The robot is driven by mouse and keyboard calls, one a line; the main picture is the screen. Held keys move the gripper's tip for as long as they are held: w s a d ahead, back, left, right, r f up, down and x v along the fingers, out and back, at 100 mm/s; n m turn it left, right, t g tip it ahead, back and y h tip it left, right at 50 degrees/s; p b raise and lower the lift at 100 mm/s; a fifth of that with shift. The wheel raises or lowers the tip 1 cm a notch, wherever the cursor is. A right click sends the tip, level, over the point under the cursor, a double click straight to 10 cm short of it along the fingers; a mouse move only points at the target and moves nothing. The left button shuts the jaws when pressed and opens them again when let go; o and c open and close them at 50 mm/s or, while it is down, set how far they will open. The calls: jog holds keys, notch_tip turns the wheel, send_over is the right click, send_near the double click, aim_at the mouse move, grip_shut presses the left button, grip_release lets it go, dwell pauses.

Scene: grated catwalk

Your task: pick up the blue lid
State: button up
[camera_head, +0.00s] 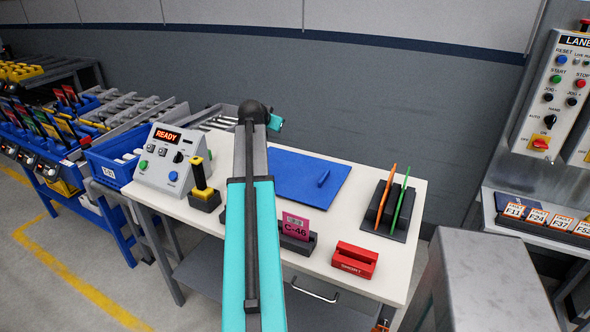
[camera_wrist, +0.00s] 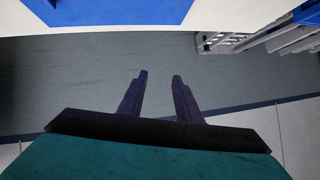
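The blue lid (camera_head: 300,177) is a flat blue panel with a small raised blue grip (camera_head: 323,179). It lies on the white worktable (camera_head: 345,262), behind and to the right of my arm, which hides its left edge. Part of a flat blue surface, apparently the lid (camera_wrist: 120,10), shows at the top of the wrist view. My gripper (camera_wrist: 160,74) is open and empty, its two dark fingers apart, with the grey wall beyond them. In the head view my arm hides the fingers. The gripper is apart from the lid.
On the table are a READY control box (camera_head: 172,160), a yellow-black joystick (camera_head: 202,186), a pink C-46 card in a holder (camera_head: 296,226), a red block (camera_head: 355,261), and a dark stand (camera_head: 391,212) with upright orange and green sticks. Blue bins and a conveyor stand left.

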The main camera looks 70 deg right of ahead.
jog(key=s+a+f+g+y+p, duration=0.1)
jog(key=s+a+f+y+p, duration=0.1)
jog(key=s, duration=0.7)
jog(key=s+a+f+y+p, duration=0.3)
jog(key=s+f+y, duration=0.1)
jog(key=s, duration=0.6)
jog(key=shift+a+g+y, duration=0.15)
jog(key=shift+g+y, duration=0.25)
jog(key=shift+y, duration=0.2)
jog(key=p, duration=0.3)
send_over(324, 176)
jog(key=a, duration=0.3)
jog(key=shift+w+d+f, duration=0.1)
jog(key=shift+w+f, duration=0.05)
jog(key=shift+f, duration=1.85)
jog(key=shift+w+d+f, duration=0.1)
jog(key=shift+w+f, duration=0.05)
jog(key=shift+f, duration=1.8)
jog(key=shift+d+f, duration=0.1)
jog(key=shift+p+x, duration=1)
jog(key=shift+x, duration=1.45)
